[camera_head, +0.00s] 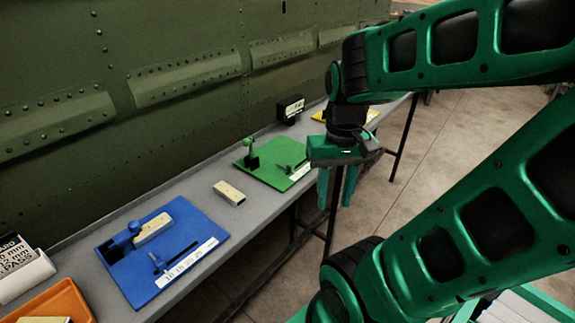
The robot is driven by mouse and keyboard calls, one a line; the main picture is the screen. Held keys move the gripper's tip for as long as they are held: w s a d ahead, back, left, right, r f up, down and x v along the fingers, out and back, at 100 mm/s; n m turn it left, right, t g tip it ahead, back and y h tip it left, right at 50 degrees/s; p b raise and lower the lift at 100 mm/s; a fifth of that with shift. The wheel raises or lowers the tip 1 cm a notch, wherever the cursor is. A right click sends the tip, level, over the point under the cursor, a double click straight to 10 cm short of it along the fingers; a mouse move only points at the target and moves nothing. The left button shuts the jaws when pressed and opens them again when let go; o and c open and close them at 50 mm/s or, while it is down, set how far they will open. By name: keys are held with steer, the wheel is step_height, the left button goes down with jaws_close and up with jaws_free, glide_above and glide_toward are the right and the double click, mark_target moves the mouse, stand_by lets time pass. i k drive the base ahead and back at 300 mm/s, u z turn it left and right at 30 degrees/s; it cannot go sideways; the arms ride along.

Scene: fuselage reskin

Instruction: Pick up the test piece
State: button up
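A small cream block (229,193) lies on the grey bench between the blue plate and the green plate. A second cream block (154,229) sits in the fixture on the blue plate (148,285). I cannot tell from the picture which one is called the test piece. My gripper (337,198) hangs fingers down to the right of both blocks, beyond the bench's front edge in the picture. Its two green fingers are apart with nothing between them.
A green plate (262,172) with small fixtures and a partly hidden yellow plate (371,115) lie farther along the narrow bench. A black box (290,108) stands at the back. A riveted green wall (150,140) rises behind.

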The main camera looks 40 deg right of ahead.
mark_target(231, 195)
steer(key=z, duration=0.75)
steer(key=k, duration=0.5)
steer(key=z, duration=0.55)
